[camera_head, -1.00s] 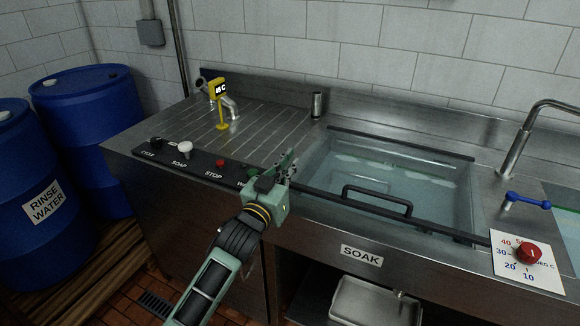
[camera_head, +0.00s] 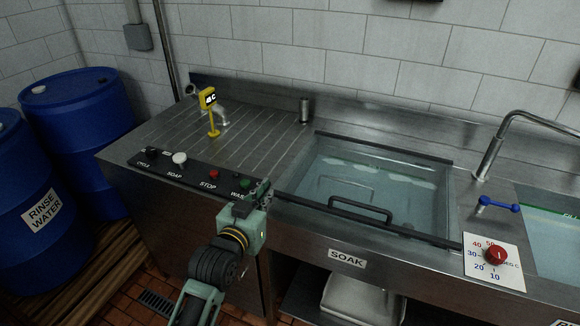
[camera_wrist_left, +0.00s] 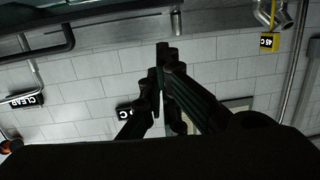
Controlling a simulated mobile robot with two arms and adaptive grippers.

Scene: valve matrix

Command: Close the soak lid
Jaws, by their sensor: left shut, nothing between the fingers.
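The soak lid is a clear panel with a dark front bar (camera_head: 420,234) and a dark U-shaped handle (camera_head: 360,209). It appears to lie flat over the water-filled soak basin, its front bar along the front rim. A second dark bar (camera_head: 385,149) runs along the basin's back edge. My left gripper (camera_head: 264,189) is shut and empty at the lid's front left corner, left of the handle; whether it touches the bar is unclear. Its closed fingers (camera_wrist_left: 163,58) show in the left wrist view, pointing toward the tiled wall. My right gripper is out of view.
A button panel (camera_head: 195,174) lies left of the gripper. A yellow temperature display (camera_head: 208,98) stands on the ribbed drainboard. Right of the basin are a blue-handled valve (camera_head: 498,205), a red dial (camera_head: 495,255) and a tall faucet (camera_head: 490,155). Blue barrels (camera_head: 85,120) stand left.

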